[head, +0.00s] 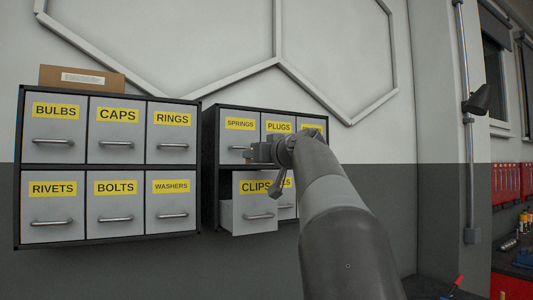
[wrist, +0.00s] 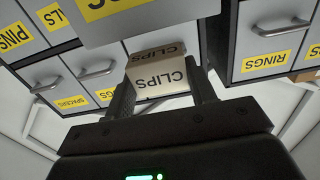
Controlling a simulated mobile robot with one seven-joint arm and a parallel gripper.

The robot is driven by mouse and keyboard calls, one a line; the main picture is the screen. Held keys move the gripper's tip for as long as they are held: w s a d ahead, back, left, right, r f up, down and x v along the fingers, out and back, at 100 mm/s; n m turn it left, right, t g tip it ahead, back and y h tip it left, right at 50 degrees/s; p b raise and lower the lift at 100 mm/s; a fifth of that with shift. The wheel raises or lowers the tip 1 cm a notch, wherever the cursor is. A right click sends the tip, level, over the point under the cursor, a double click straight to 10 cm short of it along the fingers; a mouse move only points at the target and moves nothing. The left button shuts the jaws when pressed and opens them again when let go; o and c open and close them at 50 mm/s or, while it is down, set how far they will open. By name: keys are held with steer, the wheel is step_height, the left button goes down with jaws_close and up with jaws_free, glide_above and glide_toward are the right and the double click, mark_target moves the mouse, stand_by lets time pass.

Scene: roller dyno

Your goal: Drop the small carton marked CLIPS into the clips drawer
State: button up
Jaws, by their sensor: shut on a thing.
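The small carton marked CLIPS (wrist: 160,82) is pale with a brown top band and sits between the two fingers of my gripper (wrist: 162,92) in the wrist view, its lettering upside down. My gripper (head: 268,152) is shut on it and held in front of the right cabinet, above the clips drawer. The clips drawer (head: 256,218) is pulled out at the lower left of that cabinet, with a yellow CLIPS label and a bar handle. Its inside is mostly hidden in the head view. In the wrist view a large grey drawer front (wrist: 150,22) fills the top.
The right cabinet (head: 211,150) also holds shut drawers, including SPRINGS (head: 238,142) and PLUGS. The left cabinet (head: 18,165) has several shut labelled drawers, and a brown box (head: 115,82) lies on top. My arm hides the right cabinet's right side.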

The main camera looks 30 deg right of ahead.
steer(key=shift+w+f, duration=0.15)
steer(key=shift+w, duration=1.15)
steer(key=shift+w+f, duration=0.15)
steer(key=shift+w, duration=1.1)
steer(key=o, duration=1.1)
steer(key=s+r, duration=0.2)
steer(key=s, duration=0.8)
steer(key=shift+a+f, duration=0.1)
